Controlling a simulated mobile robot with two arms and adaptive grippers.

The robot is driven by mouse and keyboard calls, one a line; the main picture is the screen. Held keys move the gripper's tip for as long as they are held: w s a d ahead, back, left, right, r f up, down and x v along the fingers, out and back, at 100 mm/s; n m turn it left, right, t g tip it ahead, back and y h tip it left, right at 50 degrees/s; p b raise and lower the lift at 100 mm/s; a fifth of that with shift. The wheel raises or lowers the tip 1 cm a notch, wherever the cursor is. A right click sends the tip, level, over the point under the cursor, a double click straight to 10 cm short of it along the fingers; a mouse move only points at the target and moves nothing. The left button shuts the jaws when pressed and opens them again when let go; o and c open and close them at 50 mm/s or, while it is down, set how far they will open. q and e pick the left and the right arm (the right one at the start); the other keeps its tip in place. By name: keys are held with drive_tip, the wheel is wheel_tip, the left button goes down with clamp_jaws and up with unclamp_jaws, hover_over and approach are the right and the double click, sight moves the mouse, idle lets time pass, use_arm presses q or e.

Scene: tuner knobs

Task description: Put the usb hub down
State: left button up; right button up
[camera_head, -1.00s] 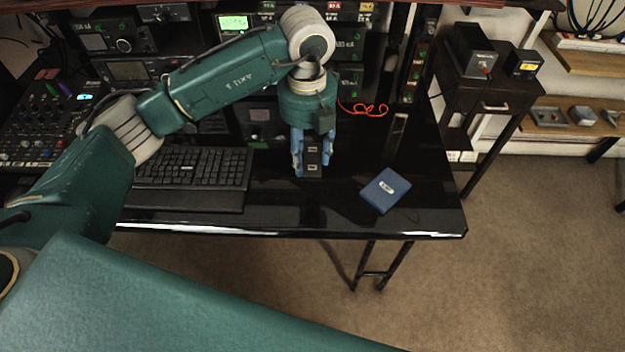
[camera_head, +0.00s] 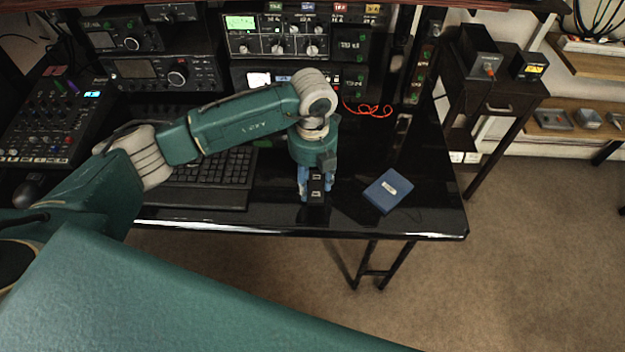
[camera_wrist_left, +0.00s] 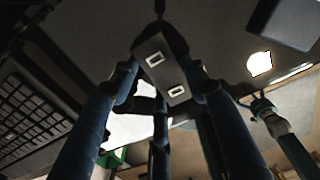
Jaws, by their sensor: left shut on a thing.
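The usb hub (camera_head: 316,187) is a small dark block with pale ports on its face. My left gripper (camera_head: 312,192) points down over the front part of the black desk (camera_head: 268,215), right of the keyboard, and its blue fingers are shut on the hub. In the left wrist view the hub (camera_wrist_left: 163,65) sits between the fingertips (camera_wrist_left: 160,80), with two ports showing. I cannot tell whether the hub touches the desk. My right gripper is in neither view.
A blue box (camera_head: 388,190) lies on the desk just right of the gripper. A black keyboard (camera_head: 205,180) lies to the left. Radio units (camera_head: 290,40) and a red cable (camera_head: 368,109) are behind. The desk's front edge (camera_head: 330,234) is close.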

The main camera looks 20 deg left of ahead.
sight(313, 185)
use_arm(q)
drive_tip(key=shift+f, duration=0.2)
drive_tip(key=o, duration=1.2)
drive_tip(key=shift+c, duration=0.2)
drive_tip(key=shift+r, duration=0.1)
drive_tip(key=shift+r, duration=0.1)
wheel_tip(313, 185, up, 12)
drive_tip(key=b, duration=0.1)
